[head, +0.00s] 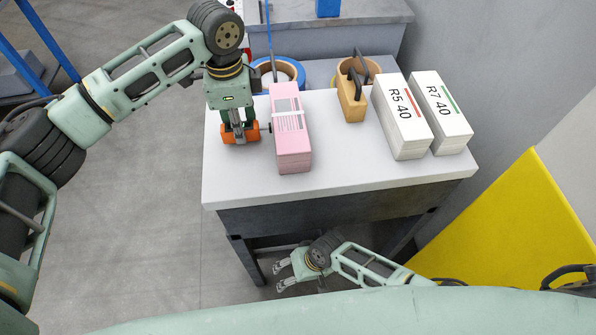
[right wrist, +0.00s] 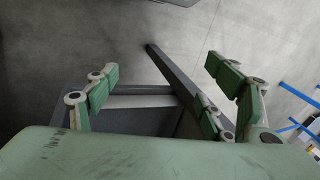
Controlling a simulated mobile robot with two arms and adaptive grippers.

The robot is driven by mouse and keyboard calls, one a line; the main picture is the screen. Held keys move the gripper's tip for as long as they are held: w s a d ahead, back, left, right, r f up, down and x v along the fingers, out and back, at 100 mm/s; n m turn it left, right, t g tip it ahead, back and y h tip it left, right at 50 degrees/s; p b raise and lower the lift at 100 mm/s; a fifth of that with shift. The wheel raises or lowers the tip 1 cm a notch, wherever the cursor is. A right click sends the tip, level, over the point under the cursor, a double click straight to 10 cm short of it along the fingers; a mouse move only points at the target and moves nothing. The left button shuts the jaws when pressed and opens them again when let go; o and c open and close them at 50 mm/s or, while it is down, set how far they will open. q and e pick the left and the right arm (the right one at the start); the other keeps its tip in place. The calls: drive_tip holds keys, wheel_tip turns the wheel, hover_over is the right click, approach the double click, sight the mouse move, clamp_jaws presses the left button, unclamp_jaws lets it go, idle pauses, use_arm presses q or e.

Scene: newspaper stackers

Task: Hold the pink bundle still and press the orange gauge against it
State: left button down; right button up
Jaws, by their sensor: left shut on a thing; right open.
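The pink bundle (head: 294,150) lies lengthwise on the white table, left of its middle, with a white printed strip on top. The orange gauge (head: 254,132) is at the table's left side, and my left gripper (head: 239,134) is shut on it from above. A small dark tip on the gauge points at the bundle's left side; I cannot tell whether it touches. My right gripper (head: 281,274) is open and empty, low in front of the table and below its top. Its spread fingers show in the right wrist view (right wrist: 165,95).
On the table (head: 350,180) stand a wooden block with a dark handle (head: 352,100) and two white bundles, R5 40 (head: 408,140) and R7 40 (head: 446,130). Blue tape (head: 294,68) lies behind. A yellow panel (head: 520,220) stands at right. The table's front strip is clear.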

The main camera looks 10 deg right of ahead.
sight(290, 127)
drive_tip(key=s+a+r+n+g, duration=0.15)
drive_tip(key=a+r, duration=0.25)
drive_tip(key=r, duration=0.6)
drive_tip(key=s+a+r+n+g, duration=0.1)
drive_tip(key=s+a+r+g, duration=0.15)
drive_tip(key=r, duration=0.85)
wheel_tip(290, 127, up, 8)
drive_tip(key=w+t+h, duration=0.1)
drive_tip(key=t+h, duration=0.1)
drive_tip(key=t, duration=0.1)
drive_tip(key=w+d+r+m+t+h, duration=0.1)
drive_tip(key=w+d+r+m+t, duration=0.15)
drive_tip(key=w+d+r, duration=0.4)
drive_tip(key=w+d+r+m+t+h, duration=0.1)
drive_tip(key=w+d+r+t, duration=0.2)
drive_tip(key=r, duration=0.7)
drive_tip(key=w, duration=0.8)
drive_tip(key=w+a, duration=0.1)
drive_tip(key=w, duration=0.4)
drive_tip(key=shift+a+f, duration=0.1)
drive_tip(key=shift+f, duration=0.65)
drive_tip(key=shift+c, duration=0.5)
clamp_jaws()
